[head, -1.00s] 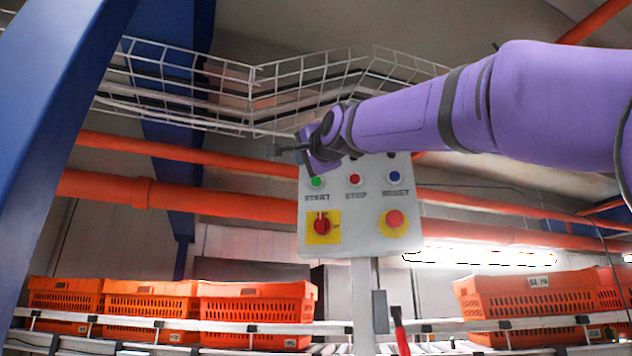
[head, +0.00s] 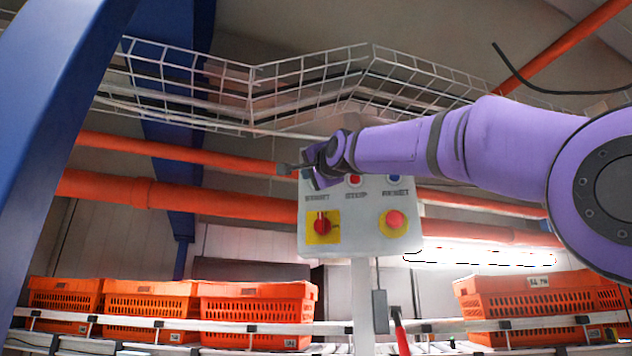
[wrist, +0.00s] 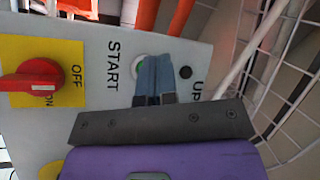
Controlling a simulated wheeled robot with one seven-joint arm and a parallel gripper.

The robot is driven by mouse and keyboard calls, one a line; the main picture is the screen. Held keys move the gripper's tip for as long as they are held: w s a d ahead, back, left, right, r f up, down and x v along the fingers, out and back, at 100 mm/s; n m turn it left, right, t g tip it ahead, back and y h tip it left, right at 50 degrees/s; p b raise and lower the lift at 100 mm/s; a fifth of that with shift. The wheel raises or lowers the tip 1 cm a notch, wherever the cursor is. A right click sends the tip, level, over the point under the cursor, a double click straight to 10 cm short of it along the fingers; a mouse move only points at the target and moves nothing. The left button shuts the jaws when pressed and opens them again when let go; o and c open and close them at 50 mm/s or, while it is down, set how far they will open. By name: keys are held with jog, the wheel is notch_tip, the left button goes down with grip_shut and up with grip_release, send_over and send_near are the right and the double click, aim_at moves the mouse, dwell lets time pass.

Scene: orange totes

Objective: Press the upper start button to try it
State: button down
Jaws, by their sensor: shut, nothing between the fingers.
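The grey control panel (head: 365,237) stands on a post in the head view. My gripper (head: 283,169) is shut and empty at its upper left corner, hiding the green button there. In the wrist view the panel is turned sideways. The green start button (wrist: 138,66) shows as a pale ring with a green edge beside the word START. My blue-grey fingertips (wrist: 155,60) lie together over most of it. I cannot tell whether they touch it. A small black round spot (wrist: 185,72) lies beside the fingers, near letters reading UP.
The panel also has a red stop button (head: 354,181), a blue button (head: 394,179), a red rotary switch (head: 322,226) on yellow and a red mushroom button (head: 394,219). A wire cable tray (head: 255,95) runs above. Orange totes (head: 258,314) stand below on a conveyor.

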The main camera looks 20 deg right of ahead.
jog(key=shift+w+d, duration=0.4)
jog(key=shift+w, duration=0.4)
jog(key=shift+w+d, duration=0.1)
dwell(1.5)
jog(key=shift+w+d, duration=0.1)
jog(key=shift+w, duration=0.15)
jog(key=shift+w+d, duration=0.2)
jog(key=shift+w, duration=0.2)
dwell(0.9)
jog(key=shift+s, duration=0.1)
jog(key=shift+s+a, duration=0.4)
jog(key=shift+s, duration=0.3)
jog(key=s, duration=0.1)
jog(key=s+a, duration=0.1)
jog(key=s, duration=0.1)
jog(key=s+a, duration=0.1)
jog(key=shift+s+a, duration=0.15)
jog(key=shift+s, duration=0.05)
dwell(0.4)
